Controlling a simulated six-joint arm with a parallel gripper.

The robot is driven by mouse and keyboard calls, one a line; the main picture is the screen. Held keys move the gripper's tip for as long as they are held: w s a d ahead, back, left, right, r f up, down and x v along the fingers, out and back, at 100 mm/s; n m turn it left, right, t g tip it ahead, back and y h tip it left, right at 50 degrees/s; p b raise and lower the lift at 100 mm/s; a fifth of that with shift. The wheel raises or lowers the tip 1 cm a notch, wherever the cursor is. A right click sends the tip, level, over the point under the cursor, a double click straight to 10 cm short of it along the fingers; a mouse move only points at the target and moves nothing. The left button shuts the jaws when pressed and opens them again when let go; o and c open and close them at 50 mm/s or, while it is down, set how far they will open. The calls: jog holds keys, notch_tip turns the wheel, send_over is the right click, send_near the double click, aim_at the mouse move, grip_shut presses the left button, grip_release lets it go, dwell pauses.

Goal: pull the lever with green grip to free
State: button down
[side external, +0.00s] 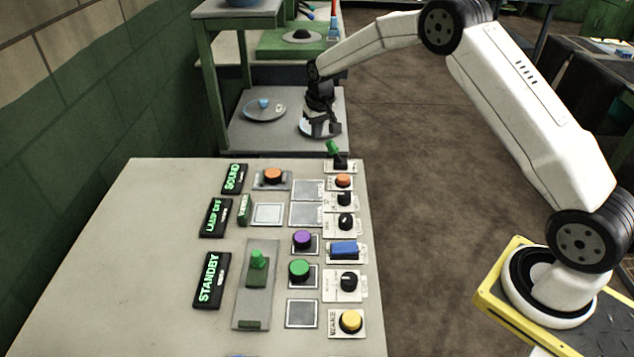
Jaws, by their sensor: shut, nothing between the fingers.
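A small lever with a green grip (333,148) stands on a pale plate at the far right corner of the control table. It is tilted, with the grip leaning up and left of its dark base. My gripper (320,129) is beyond this lever in the picture, above and a little left of it. The gripper appears apart from the lever and shut, with nothing seen held. A second green-topped handle (257,260) rises from a long grey plate near the table's middle. The label beside the first lever is too small to read.
The control table (130,250) carries several buttons and knobs, among them an orange button (273,175), a purple button (302,240) and a blue switch (343,249). Lit signs (211,280) stand left of them. A lower shelf (245,135) behind holds a round dish (264,112).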

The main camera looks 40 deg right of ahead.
aim_at(334, 150)
jog(key=shift+f, duration=1.7)
jog(key=shift+s+d, duration=0.15)
